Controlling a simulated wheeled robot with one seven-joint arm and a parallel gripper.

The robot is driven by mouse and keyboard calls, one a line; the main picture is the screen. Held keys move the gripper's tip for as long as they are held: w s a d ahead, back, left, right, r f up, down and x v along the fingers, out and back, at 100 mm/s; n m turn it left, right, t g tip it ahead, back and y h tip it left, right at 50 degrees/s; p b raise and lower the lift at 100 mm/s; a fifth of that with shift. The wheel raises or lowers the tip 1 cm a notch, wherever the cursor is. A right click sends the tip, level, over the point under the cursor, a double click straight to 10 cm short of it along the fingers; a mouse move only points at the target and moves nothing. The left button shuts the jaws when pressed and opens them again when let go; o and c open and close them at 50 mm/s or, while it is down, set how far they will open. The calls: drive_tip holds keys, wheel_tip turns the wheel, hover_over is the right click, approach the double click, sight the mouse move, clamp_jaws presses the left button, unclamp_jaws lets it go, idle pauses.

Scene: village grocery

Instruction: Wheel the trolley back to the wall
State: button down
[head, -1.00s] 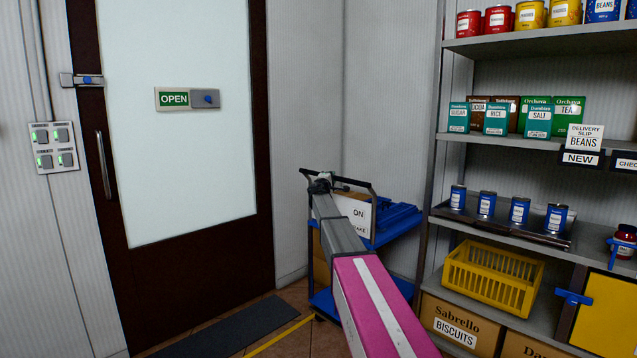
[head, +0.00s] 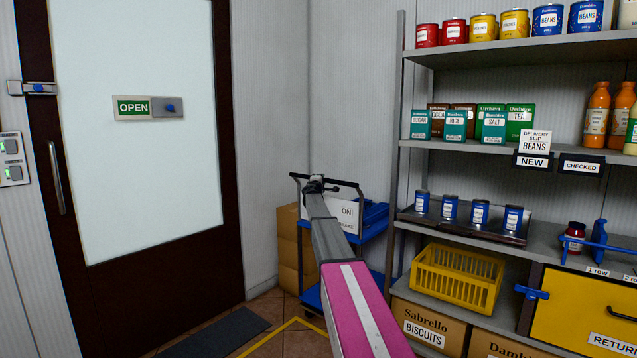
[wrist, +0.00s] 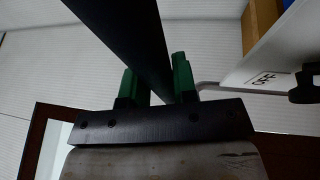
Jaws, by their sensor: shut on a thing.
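The trolley is blue, with a black handle bar (head: 340,181) and a blue upper tray (head: 374,216). It stands in the corner between the door wall and the shelving. A white panel (head: 346,213) under the handle carries the word ON; my arm partly hides the lettering below. My gripper (head: 316,184) is at the left part of the handle. In the wrist view, its green fingers (wrist: 158,85) are shut on either side of the dark bar (wrist: 125,30). My arm hides much of the trolley's front and lower deck (head: 312,296).
Brown boxes (head: 288,250) are stacked at the trolley's left; whether they rest on it is unclear. Yellow floor lines (head: 290,326) and a dark mat (head: 215,333) lie in front. The shelving (head: 400,150) stands close on the right. The door (head: 140,150) is shut.

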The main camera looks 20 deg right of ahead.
drive_tip(key=shift+w+d, duration=0.15)
drive_tip(key=shift+d, duration=0.1)
drive_tip(key=c, duration=0.9)
unclamp_jaws()
drive_tip(key=shift+d, duration=0.1)
drive_tip(key=v, duration=1.1)
drive_tip(key=shift+w, duration=0.1)
